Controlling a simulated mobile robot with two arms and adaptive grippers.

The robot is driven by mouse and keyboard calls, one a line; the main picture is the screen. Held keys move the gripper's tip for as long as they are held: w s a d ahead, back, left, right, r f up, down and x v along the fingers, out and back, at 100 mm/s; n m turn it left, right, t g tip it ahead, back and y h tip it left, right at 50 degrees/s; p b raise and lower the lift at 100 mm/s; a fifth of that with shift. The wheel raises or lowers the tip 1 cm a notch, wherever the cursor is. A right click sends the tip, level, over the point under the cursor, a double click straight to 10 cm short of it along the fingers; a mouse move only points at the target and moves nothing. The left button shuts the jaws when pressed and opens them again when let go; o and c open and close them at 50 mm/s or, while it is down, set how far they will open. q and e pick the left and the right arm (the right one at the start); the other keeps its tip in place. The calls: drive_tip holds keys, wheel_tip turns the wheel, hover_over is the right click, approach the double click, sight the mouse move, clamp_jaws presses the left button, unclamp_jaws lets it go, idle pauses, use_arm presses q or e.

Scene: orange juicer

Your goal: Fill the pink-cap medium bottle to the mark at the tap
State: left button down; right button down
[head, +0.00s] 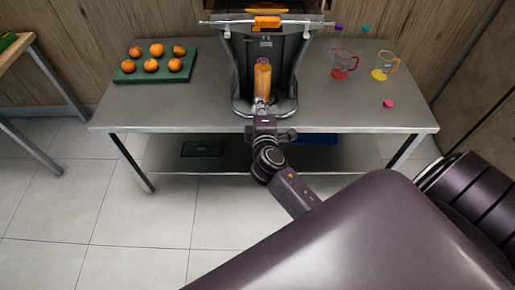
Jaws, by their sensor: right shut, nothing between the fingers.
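A clear bottle (263,78) holding orange juice stands upright under the tap of the juicer (240,58). The fill mark is too small to make out. A pink cap (388,103) lies alone on the right part of the table. My right gripper (261,103) is shut and empty, just in front of the bottle's lower part. I cannot tell whether it touches the bottle or the juicer's base. The tap is hard to make out above the bottle. My left gripper is out of view.
The metal table (190,108) holds a green tray (156,64) with several oranges at the left. A red-handled jug (344,64) and a yellow-handled jug (384,66) stand at the right. Purple (339,27) and teal (365,28) caps show behind them. The front right is mostly clear.

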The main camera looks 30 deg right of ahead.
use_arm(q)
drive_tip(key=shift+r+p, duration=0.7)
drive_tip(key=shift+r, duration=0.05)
use_arm(e)
drive_tip(key=s+a+f+g+y, duration=0.1)
drive_tip(key=s+a+f, duration=0.1)
drive_tip(key=f, duration=0.6)
drive_tip(key=s+a+f+m+g+y, duration=0.1)
drive_tip(key=s+f+g+y, duration=0.1)
drive_tip(key=f, duration=0.7)
drive_tip(key=shift+s+a+f, duration=0.25)
drive_tip(key=shift+s+a, duration=0.15)
drive_tip(key=shift+s, duration=0.05)
